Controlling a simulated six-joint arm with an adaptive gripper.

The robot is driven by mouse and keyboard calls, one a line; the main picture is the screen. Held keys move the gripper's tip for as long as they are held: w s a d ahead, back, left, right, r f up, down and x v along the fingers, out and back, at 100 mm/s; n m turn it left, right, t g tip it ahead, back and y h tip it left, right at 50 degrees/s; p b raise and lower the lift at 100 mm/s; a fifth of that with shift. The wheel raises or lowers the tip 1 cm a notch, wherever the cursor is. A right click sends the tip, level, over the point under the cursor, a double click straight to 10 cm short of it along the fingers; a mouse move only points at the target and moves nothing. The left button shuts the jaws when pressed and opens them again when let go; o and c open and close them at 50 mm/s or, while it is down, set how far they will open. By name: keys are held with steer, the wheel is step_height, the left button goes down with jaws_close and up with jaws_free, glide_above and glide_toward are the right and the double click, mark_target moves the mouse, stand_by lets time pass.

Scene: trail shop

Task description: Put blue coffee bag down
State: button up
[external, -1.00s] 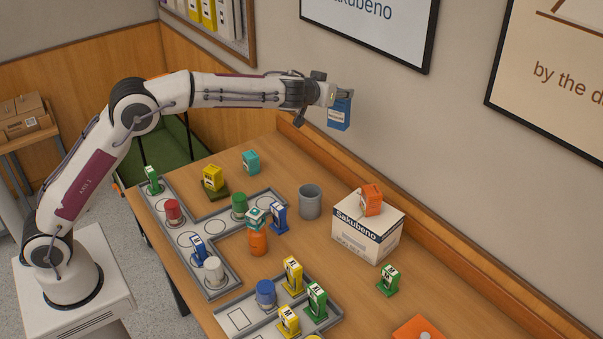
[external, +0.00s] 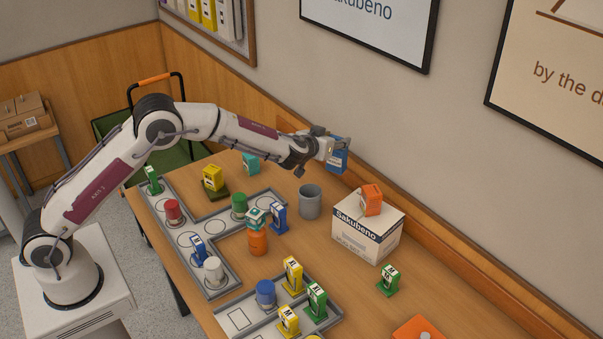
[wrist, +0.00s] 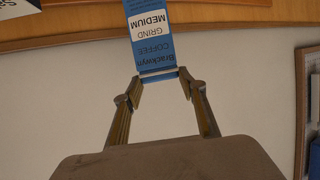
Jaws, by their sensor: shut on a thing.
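The blue coffee bag (external: 338,160) hangs in the air near the back wall. In the wrist view the bag (wrist: 152,52) appears upside down, with a white label reading "MEDIUM GRIND". My gripper (external: 328,150) is shut on the bag, and both fingers meet its near end in the wrist view (wrist: 158,78). In the external view the bag is above the back of the table, up and left of the white Sakubeno box (external: 362,244).
A grey cup (external: 310,202) stands below the bag. An orange bag (external: 371,200) sits on the box. A teal bag (external: 251,163) stands at the back left. Grey trays (external: 222,270) hold several tins and small bags.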

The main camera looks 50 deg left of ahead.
mark_target(333, 168)
steer(key=shift+f, duration=0.35)
steer(key=shift+f, duration=3.15)
steer(key=shift+f, duration=2)
steer(key=o, duration=1.6)
